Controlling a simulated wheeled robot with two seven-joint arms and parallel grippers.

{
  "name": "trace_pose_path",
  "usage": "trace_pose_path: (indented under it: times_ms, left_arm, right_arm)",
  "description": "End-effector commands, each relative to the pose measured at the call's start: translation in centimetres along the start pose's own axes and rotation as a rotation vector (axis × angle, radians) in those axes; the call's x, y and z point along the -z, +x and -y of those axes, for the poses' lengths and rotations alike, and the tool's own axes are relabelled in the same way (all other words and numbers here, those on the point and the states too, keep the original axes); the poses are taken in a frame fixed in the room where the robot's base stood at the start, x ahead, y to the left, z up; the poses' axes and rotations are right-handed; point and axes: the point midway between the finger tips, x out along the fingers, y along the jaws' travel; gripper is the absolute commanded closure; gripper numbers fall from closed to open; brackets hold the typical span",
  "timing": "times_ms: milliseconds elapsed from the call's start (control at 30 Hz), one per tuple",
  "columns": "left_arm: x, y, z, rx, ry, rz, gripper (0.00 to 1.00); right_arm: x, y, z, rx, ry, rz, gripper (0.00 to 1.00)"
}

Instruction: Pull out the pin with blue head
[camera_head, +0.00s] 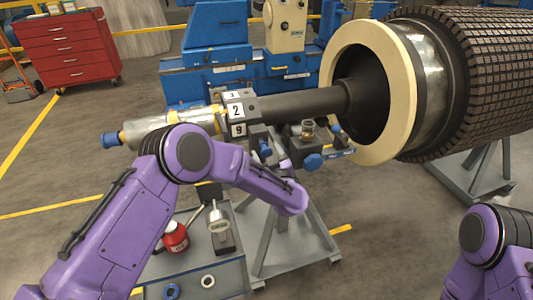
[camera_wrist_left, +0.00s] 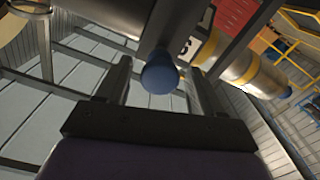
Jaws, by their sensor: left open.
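The blue pin head (camera_wrist_left: 160,75) shows in the left wrist view at the end of a dark cylindrical part, below the numbered block. In the head view, a blue pin head (camera_head: 265,148) sits just under the block with plates 1, 2 and 9 (camera_head: 236,110). My left gripper (camera_wrist_left: 158,72) is open, with its two dark fingers on either side of the blue head in the wrist picture. I cannot tell whether either finger touches it.
A blue knob (camera_head: 313,161) is close by on the clamp. The dark shaft runs into the large rotor (camera_head: 400,85) at right. A grey stand base (camera_head: 300,245) and a tray with a red can (camera_head: 175,237) are below. A red cabinet (camera_head: 72,50) stands at the back left.

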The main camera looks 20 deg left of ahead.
Motion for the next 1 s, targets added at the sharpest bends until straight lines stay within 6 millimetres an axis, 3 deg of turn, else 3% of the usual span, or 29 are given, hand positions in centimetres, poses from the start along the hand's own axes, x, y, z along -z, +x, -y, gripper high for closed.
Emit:
trace_pose_path:
  times_ms: [300,500,1000]
  left_arm:
    - [-0.3,-7.0,0.0,-0.007,0.002,0.000,0.33]
    - [-0.1,-9.9,0.1,-0.002,0.000,-0.001,0.33]
    - [0.0,-10.3,0.1,0.000,0.000,0.000,0.33]
  right_arm:
    - [-1.0,2.4,0.2,0.000,0.000,0.000,0.57]
    - [-1.2,3.0,0.3,0.000,0.000,0.000,0.57]
    - [-1.2,2.9,0.3,0.000,0.000,0.000,0.57]
